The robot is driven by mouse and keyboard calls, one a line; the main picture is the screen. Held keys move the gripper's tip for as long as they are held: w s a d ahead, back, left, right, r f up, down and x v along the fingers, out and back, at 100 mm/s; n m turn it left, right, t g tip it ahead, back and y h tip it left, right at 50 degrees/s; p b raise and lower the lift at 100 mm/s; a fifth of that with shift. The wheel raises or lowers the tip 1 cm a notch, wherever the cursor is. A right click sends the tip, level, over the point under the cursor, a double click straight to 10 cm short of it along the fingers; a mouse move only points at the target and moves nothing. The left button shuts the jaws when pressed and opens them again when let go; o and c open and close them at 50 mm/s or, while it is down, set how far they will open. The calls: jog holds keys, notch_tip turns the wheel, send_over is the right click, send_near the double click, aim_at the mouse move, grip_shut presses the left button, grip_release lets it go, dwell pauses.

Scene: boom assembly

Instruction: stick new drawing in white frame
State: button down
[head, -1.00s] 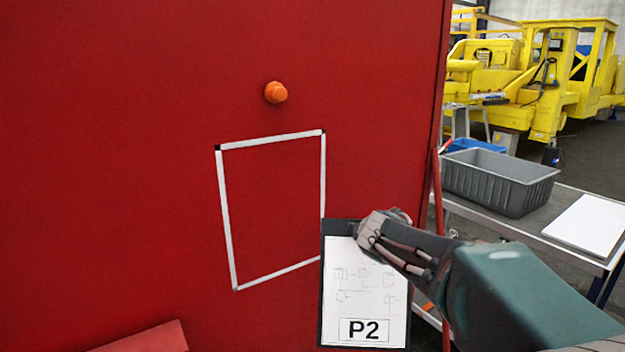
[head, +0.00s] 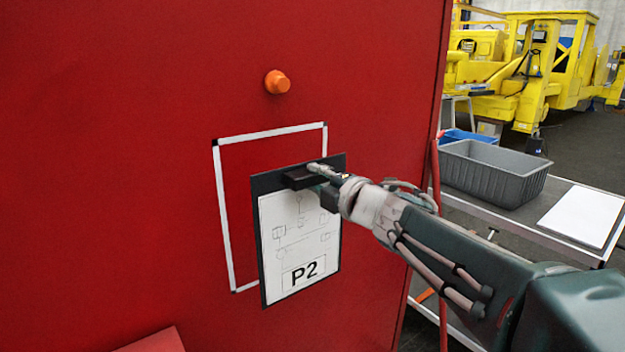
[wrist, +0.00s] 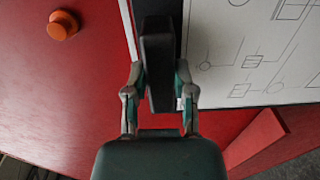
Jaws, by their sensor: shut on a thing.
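The drawing (head: 298,240), a white sheet marked P2 on a dark backing board, hangs upright from my gripper (head: 318,172). My gripper is shut on the dark block at the board's top edge. The white frame (head: 224,220) is a taped outline on the red panel. In the head view the board overlaps the frame's right and lower part, set right and low of its outline. I cannot tell whether the board touches the panel. In the wrist view the fingers hold the dark block (wrist: 158,70), with the drawing (wrist: 250,50) to the right.
An orange knob (head: 277,82) sticks out of the red panel (head: 110,150) above the frame. A red ledge (head: 155,341) juts out at lower left. A grey bin (head: 490,172) and white sheets (head: 582,217) lie on a bench at right.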

aim_at(300, 169)
jog(key=shift+w+d, duration=0.35)
jog(key=shift+w, duration=0.3)
jog(key=shift+w+a, duration=0.1)
jog(key=shift+w, duration=0.2)
jog(key=w+a, duration=0.3)
jog(key=shift+a, duration=0.25)
jog(key=shift+x, duration=2.3)
jog(key=shift+w+d+r, duration=0.1)
jog(key=shift+d, duration=0.25)
jog(key=shift+w, duration=0.1)
